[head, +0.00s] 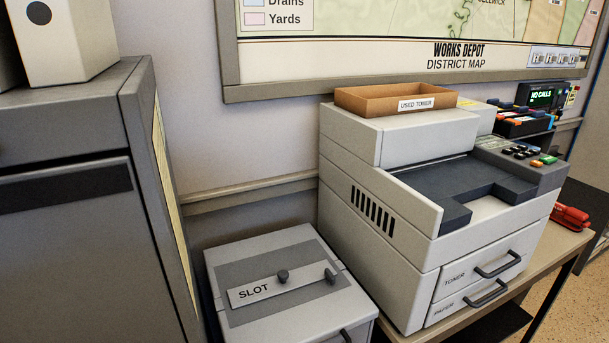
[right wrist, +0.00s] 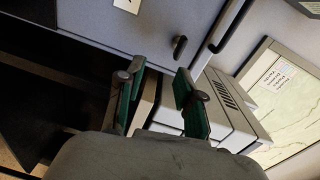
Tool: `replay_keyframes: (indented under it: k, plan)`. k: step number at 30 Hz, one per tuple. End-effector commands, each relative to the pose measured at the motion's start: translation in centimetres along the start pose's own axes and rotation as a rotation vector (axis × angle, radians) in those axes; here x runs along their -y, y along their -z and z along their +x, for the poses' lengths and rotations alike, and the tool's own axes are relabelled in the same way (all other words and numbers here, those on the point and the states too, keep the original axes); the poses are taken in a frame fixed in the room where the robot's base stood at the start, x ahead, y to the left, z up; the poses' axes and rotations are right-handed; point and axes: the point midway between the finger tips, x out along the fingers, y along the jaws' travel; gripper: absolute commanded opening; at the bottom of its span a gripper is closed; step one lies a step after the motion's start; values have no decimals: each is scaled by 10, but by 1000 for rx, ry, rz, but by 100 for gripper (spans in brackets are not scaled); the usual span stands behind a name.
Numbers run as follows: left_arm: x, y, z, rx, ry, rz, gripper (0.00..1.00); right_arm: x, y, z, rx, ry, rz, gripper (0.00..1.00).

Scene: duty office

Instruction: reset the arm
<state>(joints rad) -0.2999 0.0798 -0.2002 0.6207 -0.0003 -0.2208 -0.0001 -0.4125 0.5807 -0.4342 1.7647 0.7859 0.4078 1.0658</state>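My right gripper (right wrist: 158,80) shows in the right wrist view with its two green-padded fingers apart. Nothing is held between them. Past the fingertips is the front of a grey cabinet with a dark handle (right wrist: 180,46). The pale printer (right wrist: 235,118) with its vent slots lies beyond the right finger, which hides part of it. Neither of my grippers shows in the head view, and the left one is in no view.
In the head view a grey cabinet (head: 62,245) stands at the left. A grey box marked SLOT (head: 325,311) sits between it and the printer (head: 385,240). A USED TONER tray (head: 362,104) rests on the printer. A red stapler-like object (head: 570,217) lies at the table's right.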

Motion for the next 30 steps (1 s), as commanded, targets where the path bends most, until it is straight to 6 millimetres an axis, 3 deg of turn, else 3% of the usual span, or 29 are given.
replay_keyframes:
  k: [4, 8, 12, 15, 18, 22, 26, 30]
  plan:
    - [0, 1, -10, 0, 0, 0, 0, -86, 10, -12, 8, -222, -288, 36]
    - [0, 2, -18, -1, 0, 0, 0, -180, 10, -46, 97, -481, -575, 36]
    - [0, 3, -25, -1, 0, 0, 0, -267, -8, -107, 290, -747, -818, 36]
    - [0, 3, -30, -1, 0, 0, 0, -316, -31, -160, 480, -905, -947, 36]
    - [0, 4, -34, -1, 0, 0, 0, -348, -58, -212, 683, -1016, -1035, 36]
    - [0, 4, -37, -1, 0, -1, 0, -368, -88, -262, 897, -1088, -1099, 36]
    - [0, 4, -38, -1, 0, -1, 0, -376, -104, -289, 1015, -1111, -1124, 36]
    - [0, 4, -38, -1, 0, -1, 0, -377, -107, -294, 1038, -1115, -1128, 36]
